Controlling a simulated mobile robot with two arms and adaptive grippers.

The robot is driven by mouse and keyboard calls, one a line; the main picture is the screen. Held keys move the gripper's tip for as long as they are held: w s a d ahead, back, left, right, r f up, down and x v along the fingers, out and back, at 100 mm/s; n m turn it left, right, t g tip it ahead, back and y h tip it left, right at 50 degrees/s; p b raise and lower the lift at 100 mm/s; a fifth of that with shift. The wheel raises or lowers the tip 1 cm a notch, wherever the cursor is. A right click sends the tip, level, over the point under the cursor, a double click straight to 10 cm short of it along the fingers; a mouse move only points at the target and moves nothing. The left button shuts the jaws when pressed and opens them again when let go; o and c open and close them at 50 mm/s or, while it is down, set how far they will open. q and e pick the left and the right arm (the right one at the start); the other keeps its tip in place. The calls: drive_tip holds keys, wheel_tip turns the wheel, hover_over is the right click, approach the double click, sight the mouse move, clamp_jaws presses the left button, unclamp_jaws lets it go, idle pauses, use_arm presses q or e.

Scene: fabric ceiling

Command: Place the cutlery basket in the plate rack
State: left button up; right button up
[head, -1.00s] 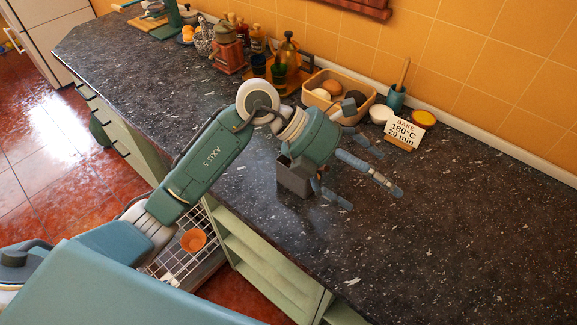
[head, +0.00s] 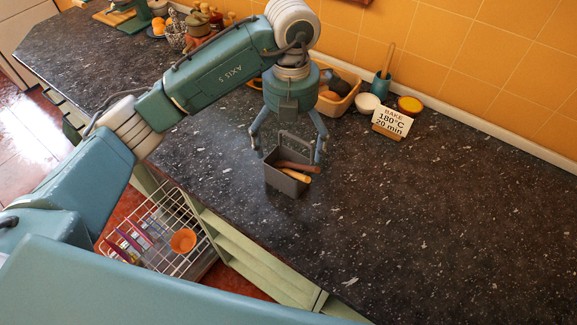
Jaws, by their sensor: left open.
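The cutlery basket (head: 284,181) is a small dark grey box with a raised handle plate at its back. It stands upright on the dark speckled counter near the front edge, with brown and tan wooden handles lying in it. My left gripper (head: 288,158) points down over the basket, its fingers open and spread to either side of the handle plate. I cannot tell whether the fingers touch it. The plate rack (head: 160,251) is a white wire rack below the counter front, at lower left. It holds several thin coloured plates and an orange bowl (head: 183,241). My right gripper is not in view.
A recipe card (head: 391,122), a white bowl (head: 367,103), a yellow-topped jar (head: 409,105) and a teal pot (head: 381,84) stand along the wall. A wooden tray (head: 341,102) is behind my gripper. The counter (head: 440,220) at right is clear.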

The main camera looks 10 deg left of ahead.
sight(288, 162)
use_arm(q)
wheel_tip(288, 162, down, 2)
drive_tip(key=shift+f+p, duration=0.1)
drive_tip(key=shift+p, duration=0.35)
drive_tip(key=f+p, duration=0.1)
drive_tip(key=f, duration=0.1)
drive_tip(key=f+p, duration=0.1)
drive_tip(key=f, duration=0.1)
drive_tip(key=shift+s+a+f, duration=0.1)
drive_tip(key=shift+s+a, duration=0.05)
drive_tip(key=shift+s, duration=0.25)
drive_tip(key=shift+w+f, duration=0.1)
drive_tip(key=shift+f, duration=0.2)
drive_tip(key=c, duration=1.6)
drive_tip(key=shift+c, duration=0.6)
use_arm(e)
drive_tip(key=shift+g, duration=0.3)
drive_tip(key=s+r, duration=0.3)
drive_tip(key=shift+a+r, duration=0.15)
use_arm(q)
drive_tip(key=shift+r, duration=0.1)
